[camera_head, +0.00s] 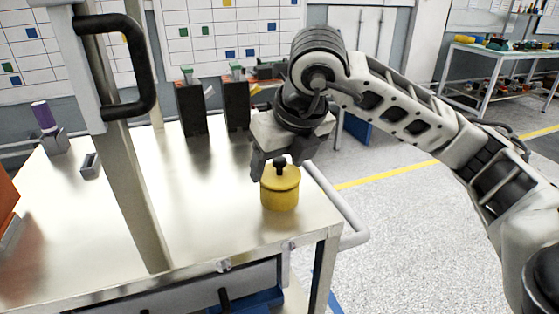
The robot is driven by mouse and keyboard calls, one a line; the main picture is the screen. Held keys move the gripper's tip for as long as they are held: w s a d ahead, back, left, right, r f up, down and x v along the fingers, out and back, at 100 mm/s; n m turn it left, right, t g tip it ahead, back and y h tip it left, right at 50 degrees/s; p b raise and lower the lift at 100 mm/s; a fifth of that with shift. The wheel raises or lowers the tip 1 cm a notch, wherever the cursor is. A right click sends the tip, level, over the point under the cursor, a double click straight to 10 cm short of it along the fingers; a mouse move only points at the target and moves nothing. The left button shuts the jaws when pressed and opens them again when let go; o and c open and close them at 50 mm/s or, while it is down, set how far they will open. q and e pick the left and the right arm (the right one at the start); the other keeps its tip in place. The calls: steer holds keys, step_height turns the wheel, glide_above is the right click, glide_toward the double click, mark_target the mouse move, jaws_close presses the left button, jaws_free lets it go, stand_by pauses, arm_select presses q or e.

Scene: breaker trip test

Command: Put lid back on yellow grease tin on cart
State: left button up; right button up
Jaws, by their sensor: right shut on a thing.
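The yellow grease tin (279,196) stands upright on the metal cart top (215,212), near its right front corner. Its yellow lid (281,174) with a black knob sits at the top of the tin; I cannot tell whether it is fully seated. My right gripper (279,162) comes down from above and is shut on the lid's black knob, with its fingers partly hiding it. My left gripper is not in view.
A cart post with a black handle (118,65) rises at the left. Two dark boxes (191,108) stand at the cart's back. A purple-topped item (44,117) and a small grey block (90,165) sit at left. The middle of the cart top is clear.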

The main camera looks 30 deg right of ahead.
stand_by(0.5)
stand_by(0.3)
steer(key=o, duration=1.3)
steer(key=shift+r, duration=0.1)
steer(key=shift+r+p, duration=0.8)
steer(key=shift+r, duration=0.5)
steer(key=shift+r+p, duration=1.5)
steer(key=shift+r, duration=0.65)
